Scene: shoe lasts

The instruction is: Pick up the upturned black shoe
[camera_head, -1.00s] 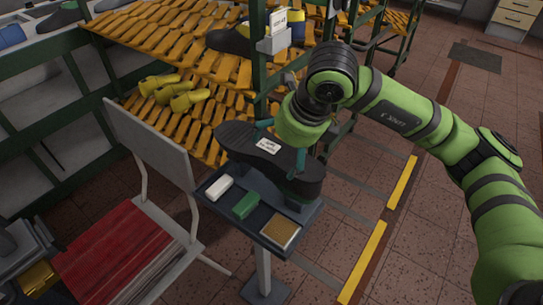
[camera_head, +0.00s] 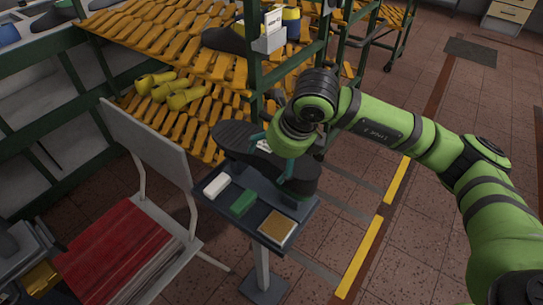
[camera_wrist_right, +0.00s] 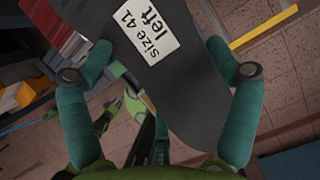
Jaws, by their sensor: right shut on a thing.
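The upturned black shoe (camera_head: 232,136) lies sole up over the back of a small dark stand in the head view. My right gripper (camera_head: 273,156) is over its middle, with one teal finger on each long side, shut on it. The right wrist view shows the dark sole (camera_wrist_right: 188,90) between the two fingers of my right gripper (camera_wrist_right: 160,72). A white label (camera_wrist_right: 150,32) on the sole reads "size 41 left"; in the head view the gripper mostly hides it. I cannot tell whether the shoe touches the stand. My left gripper is not in view.
The stand's tray (camera_head: 279,248) holds a white block (camera_head: 217,185), a green block (camera_head: 243,202) and a tan-topped block (camera_head: 276,231). A chair (camera_head: 150,150) stands left. A slatted yellow rack (camera_head: 190,110) is close behind. Floor at right is open.

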